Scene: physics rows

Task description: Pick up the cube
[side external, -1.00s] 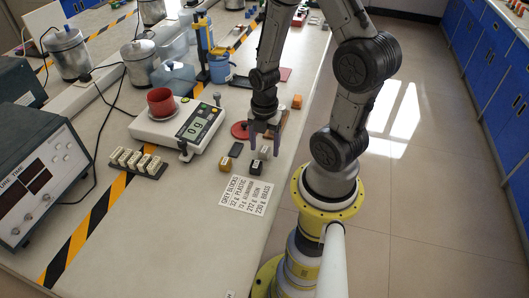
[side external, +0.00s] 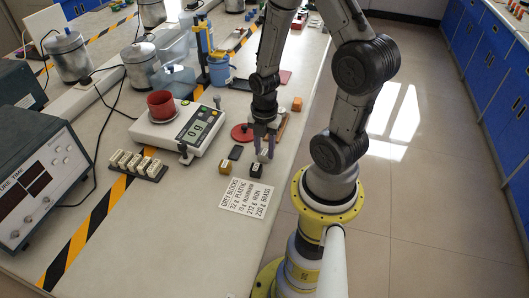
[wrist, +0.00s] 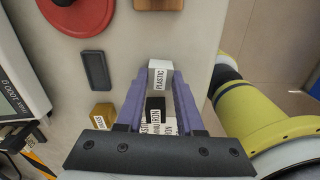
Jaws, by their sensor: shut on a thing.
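A pale grey-white cube labelled PLASTIC (wrist: 160,74) sits between the tips of my gripper's purple fingers in the wrist view. My gripper (side external: 265,153) is shut on it, low over the bench; whether the cube touches the bench is unclear. A black cube labelled IRON (wrist: 155,107) is beside it, showing between the fingers in the wrist view. The black cube also shows in the side view (side external: 257,170). A brass-coloured cube (side external: 225,167) stands to its left, and in the wrist view (wrist: 103,115).
A printed card (side external: 246,197) listing block weights lies in front of the cubes. A dark flat block (side external: 236,152) and a red disc (side external: 242,132) lie behind. A scale (side external: 178,128) with a red cup (side external: 161,104) stands left. An orange block (side external: 296,104) is behind right.

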